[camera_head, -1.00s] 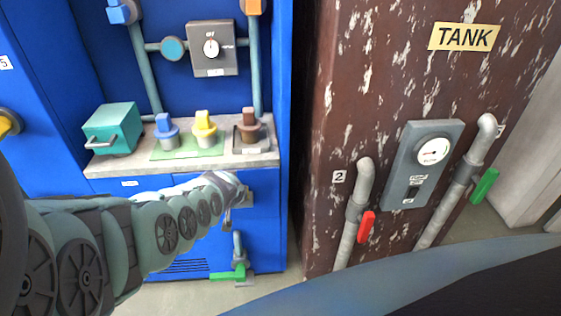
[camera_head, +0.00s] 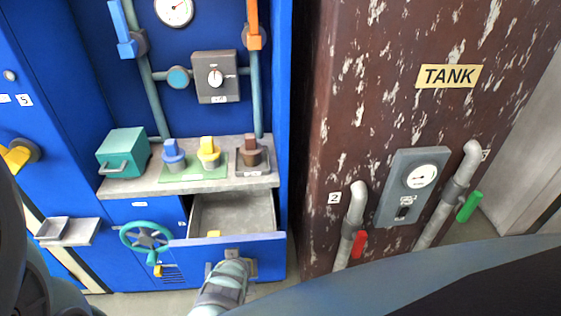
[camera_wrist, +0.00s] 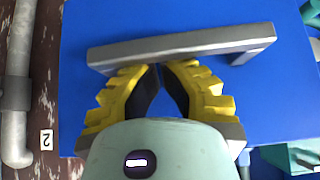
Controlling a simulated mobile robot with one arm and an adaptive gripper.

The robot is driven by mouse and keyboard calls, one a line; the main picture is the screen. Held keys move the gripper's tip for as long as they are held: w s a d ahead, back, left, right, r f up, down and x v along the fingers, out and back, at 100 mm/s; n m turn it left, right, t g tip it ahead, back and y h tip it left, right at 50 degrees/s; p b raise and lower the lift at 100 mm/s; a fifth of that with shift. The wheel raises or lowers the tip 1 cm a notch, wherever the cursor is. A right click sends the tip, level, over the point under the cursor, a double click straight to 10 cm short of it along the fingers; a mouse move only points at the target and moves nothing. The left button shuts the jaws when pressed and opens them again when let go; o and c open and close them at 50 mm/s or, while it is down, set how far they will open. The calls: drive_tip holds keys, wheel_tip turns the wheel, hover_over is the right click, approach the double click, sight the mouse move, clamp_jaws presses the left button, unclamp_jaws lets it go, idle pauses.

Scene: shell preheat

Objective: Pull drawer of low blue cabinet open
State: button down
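The low blue cabinet's drawer (camera_head: 232,212) is pulled out, and its grey, mostly bare inside shows below the countertop. Its blue front (camera_head: 265,245) faces me. A grey bar handle (camera_wrist: 215,40) crosses the wrist view in front of the blue drawer front. My gripper (camera_wrist: 159,66) is at the middle of this handle, its yellow fingers drawn together at the tips. The tips meet the bar's edge and seem to be tucked behind it, with the bar across them rather than between them. In the head view my wrist hides most of the handle.
The countertop (camera_head: 130,187) above the drawer holds a teal box (camera_head: 122,150) and blue, yellow and brown knobbed pieces. A teal handwheel (camera_head: 146,237) is left of the drawer. A brown tank (camera_head: 330,100) with pipes stands right.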

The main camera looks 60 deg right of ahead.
drive_tip(key=s+a+p, duration=0.1)
drive_tip(key=s+a, duration=0.3)
drive_tip(key=a, duration=0.1)
drive_tip(key=shift+s+a, duration=0.15)
drive_tip(key=shift+s, duration=0.05)
drive_tip(key=shift+r+p, duration=0.1)
drive_tip(key=shift+p, duration=0.2)
